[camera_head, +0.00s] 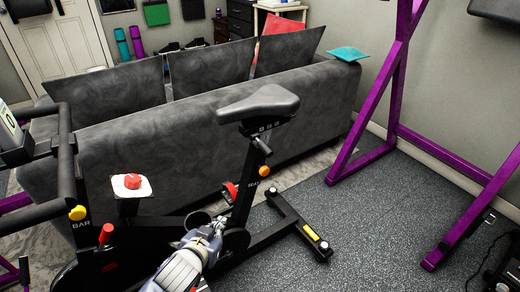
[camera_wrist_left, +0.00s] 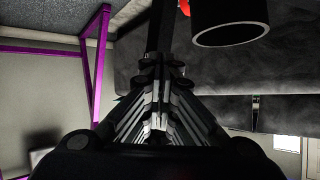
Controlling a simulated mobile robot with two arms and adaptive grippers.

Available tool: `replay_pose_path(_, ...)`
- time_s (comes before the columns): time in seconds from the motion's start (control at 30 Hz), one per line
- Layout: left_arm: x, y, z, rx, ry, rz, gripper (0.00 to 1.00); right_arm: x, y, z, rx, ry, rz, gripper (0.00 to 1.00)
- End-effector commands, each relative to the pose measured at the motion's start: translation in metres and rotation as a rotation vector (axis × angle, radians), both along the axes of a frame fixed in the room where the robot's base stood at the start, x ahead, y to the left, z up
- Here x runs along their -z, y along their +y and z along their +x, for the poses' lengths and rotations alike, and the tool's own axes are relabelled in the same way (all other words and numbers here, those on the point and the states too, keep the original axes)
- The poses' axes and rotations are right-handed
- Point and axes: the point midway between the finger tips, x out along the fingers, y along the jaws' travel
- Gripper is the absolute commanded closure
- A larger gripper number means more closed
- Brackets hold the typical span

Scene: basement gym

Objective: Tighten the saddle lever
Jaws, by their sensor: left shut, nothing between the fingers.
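The exercise bike's black saddle (camera_head: 258,103) sits on a slanted post. A red lever (camera_head: 231,190) shows low on the left side of that post, and an orange knob (camera_head: 264,171) sits on its right side. My left gripper (camera_head: 217,222) is shut and empty, just below the red lever and apart from it in the head view. In the left wrist view its fingers (camera_wrist_left: 160,62) meet at the middle. A bit of red (camera_wrist_left: 185,7) shows at the top edge there, partly cut off. My right gripper is not in view.
The bike's handlebar (camera_head: 66,150), a second red lever (camera_head: 106,234) and a yellow knob (camera_head: 78,213) are at the left. A grey sofa (camera_head: 150,150) stands close behind the bike. A purple rack (camera_head: 390,90) stands right. Floor between is clear.

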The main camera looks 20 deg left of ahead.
Motion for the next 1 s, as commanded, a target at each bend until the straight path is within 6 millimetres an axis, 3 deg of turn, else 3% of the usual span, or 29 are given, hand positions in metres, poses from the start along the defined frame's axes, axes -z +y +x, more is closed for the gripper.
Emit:
replay_pose_path(0.03, -0.016, 0.005, 0.020, 0.014, -0.084, 0.003, 1.00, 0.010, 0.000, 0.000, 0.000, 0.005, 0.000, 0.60)
replay_pose_path(0.2, -0.075, 0.009, 0.072, 0.105, -0.350, -0.028, 1.00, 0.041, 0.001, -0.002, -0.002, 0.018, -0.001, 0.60)
replay_pose_path(0.4, -0.133, 0.004, 0.110, 0.294, -0.575, -0.075, 1.00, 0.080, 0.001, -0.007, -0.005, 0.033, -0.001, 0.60)
replay_pose_path(0.67, -0.180, -0.002, 0.124, 0.583, -0.694, -0.131, 1.00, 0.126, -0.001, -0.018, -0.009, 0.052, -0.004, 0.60)
replay_pose_path(1.0, -0.193, -0.002, 0.121, 0.755, -0.683, -0.167, 1.00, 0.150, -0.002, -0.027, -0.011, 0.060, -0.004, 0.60)
